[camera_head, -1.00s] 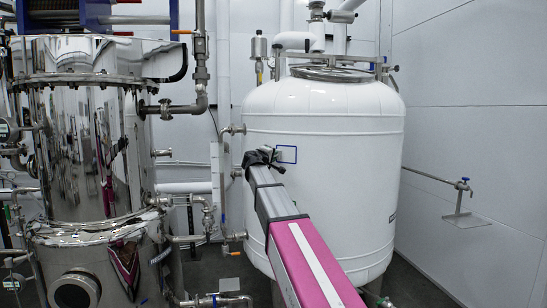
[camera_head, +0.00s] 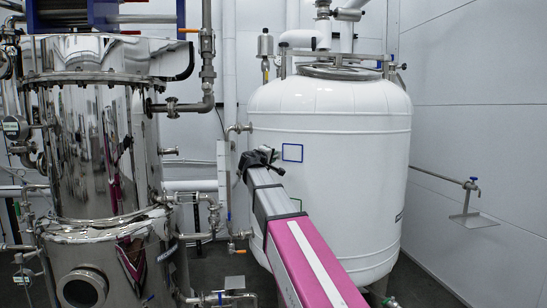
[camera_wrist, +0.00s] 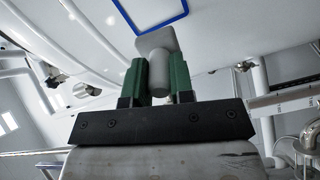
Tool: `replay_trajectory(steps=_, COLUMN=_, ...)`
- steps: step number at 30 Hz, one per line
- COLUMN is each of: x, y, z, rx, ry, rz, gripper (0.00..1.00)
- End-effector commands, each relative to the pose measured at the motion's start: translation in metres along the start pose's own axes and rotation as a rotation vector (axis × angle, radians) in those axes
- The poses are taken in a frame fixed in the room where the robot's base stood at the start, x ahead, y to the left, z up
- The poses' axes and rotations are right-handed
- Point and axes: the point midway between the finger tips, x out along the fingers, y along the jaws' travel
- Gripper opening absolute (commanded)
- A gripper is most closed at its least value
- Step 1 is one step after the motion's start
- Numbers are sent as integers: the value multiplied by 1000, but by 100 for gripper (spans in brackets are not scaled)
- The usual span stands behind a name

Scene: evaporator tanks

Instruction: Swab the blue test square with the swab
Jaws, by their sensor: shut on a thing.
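The blue test square (camera_head: 292,152) is a thin blue outline on the white tank's curved side. In the wrist view its near edge (camera_wrist: 163,23) shows at the top; the rest is cut off. My gripper (camera_wrist: 157,78) has green fingers shut on the swab (camera_wrist: 157,42), a grey cylinder with a flat, rounded square head. The head overlaps the near edge of the outline in the picture; I cannot tell whether it touches the tank. In the head view my gripper (camera_head: 268,155) is just left of the square, and the swab is small there.
The white tank (camera_head: 340,125) fills the middle right. A shiny steel vessel (camera_head: 95,150) with pipes stands left. A thin valve pipe (camera_head: 440,180) runs along the right wall. Dark floor lies below.

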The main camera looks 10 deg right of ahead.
Motion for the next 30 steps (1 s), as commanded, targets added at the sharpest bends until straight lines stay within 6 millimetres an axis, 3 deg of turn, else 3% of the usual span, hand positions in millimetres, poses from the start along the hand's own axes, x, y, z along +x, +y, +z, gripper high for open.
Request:
replay_trajectory(steps=8, x=-3, y=0, z=0, rx=0, ry=0, rz=0, gripper=3)
replay_trajectory(steps=18, x=-29, y=0, z=0, rx=0, ry=0, rz=0, gripper=3)
replay_trajectory(steps=30, x=-29, y=-4, z=2, rx=0, ry=11, rz=-4, gripper=3)
